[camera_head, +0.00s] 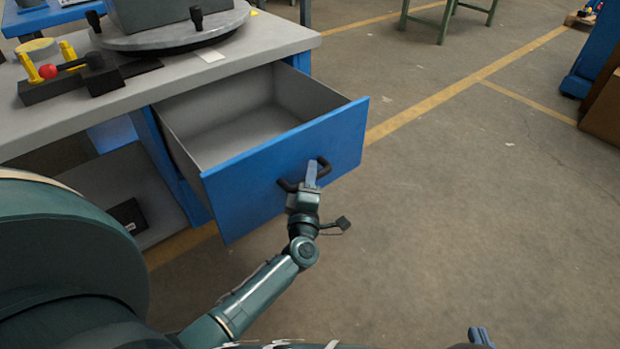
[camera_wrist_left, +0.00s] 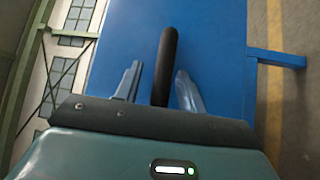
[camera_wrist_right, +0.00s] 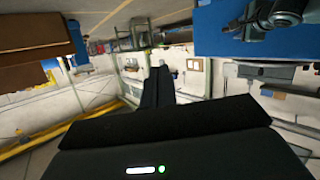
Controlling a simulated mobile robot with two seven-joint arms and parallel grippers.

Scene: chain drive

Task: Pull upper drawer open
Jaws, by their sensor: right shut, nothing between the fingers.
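The upper drawer (camera_head: 285,155) of the workbench stands pulled out, with its blue front and empty grey inside showing. Its black bar handle (camera_head: 287,185) is on the blue front and also shows in the left wrist view (camera_wrist_left: 166,60). My left gripper (camera_head: 312,175) is at the handle. In the left wrist view its two fingers (camera_wrist_left: 160,88) stand apart on either side of the handle, with gaps visible to both. My right gripper (camera_head: 480,338) is at the bottom edge of the head view, away from the drawer. In the right wrist view its fingers (camera_wrist_right: 158,85) are together and empty.
The grey benchtop (camera_head: 265,38) carries a round turntable (camera_head: 170,37) and a dark fixture with a red knob (camera_head: 48,71). A black box (camera_head: 129,215) lies on the shelf below. The floor right of the drawer is clear. Brown boxes (camera_head: 603,110) stand at the far right.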

